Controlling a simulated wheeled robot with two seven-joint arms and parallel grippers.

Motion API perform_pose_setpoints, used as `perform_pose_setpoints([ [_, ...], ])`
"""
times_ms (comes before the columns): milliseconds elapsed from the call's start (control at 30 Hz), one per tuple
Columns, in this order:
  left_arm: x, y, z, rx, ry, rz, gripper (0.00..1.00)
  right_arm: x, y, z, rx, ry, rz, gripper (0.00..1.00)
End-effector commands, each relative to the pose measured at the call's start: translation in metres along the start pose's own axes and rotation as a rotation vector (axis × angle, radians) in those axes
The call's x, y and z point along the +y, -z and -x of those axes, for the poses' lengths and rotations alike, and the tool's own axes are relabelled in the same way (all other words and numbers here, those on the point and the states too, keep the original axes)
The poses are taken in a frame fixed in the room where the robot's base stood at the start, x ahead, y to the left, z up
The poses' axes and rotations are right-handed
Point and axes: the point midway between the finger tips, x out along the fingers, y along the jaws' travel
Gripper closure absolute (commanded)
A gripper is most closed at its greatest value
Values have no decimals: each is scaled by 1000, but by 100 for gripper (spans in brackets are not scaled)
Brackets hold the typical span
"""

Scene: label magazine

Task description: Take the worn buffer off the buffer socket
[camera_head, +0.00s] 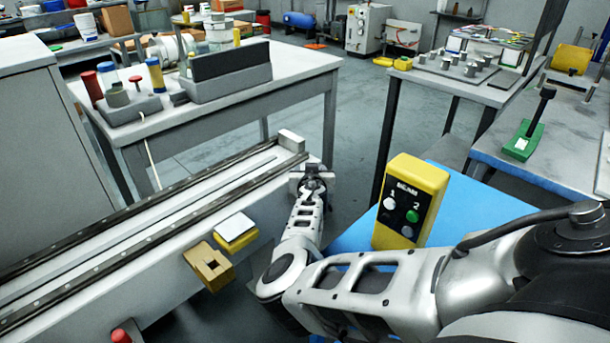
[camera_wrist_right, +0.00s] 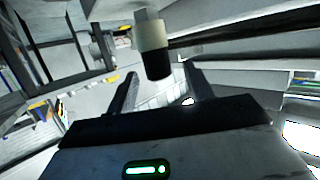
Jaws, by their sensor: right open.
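In the right wrist view a short cylinder (camera_wrist_right: 152,38), cream with a black end, points toward my right gripper (camera_wrist_right: 160,72); it looks like the worn buffer. A grey piece (camera_wrist_right: 147,13) at its far end looks like the buffer socket. The right gripper's two fingers are apart, one on each side of the black end, with gaps visible. My left gripper is not in view.
The long grey rail (camera_head: 120,225) runs along the left, with an end block (camera_head: 291,141). A brass-coloured block (camera_head: 208,266) and a yellow block with white top (camera_head: 235,232) sit on its near side.

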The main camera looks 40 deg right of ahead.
Motion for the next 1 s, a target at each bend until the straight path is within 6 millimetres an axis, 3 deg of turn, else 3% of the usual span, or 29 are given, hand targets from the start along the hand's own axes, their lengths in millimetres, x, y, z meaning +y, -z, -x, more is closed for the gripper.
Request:
perform_pose_setpoints([
  [167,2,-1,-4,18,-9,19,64,5,-3,-11,0,-2,-1,48],
  [500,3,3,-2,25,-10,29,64,6,-1,-12,0,-2,-1,48],
  [667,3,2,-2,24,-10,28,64,6,-2,-12,0,-2,0,93],
  [700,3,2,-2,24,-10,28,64,6,-2,-12,0,-2,0,96],
  [1000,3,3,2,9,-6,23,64,6,7,-9,0,-2,0,96],
])
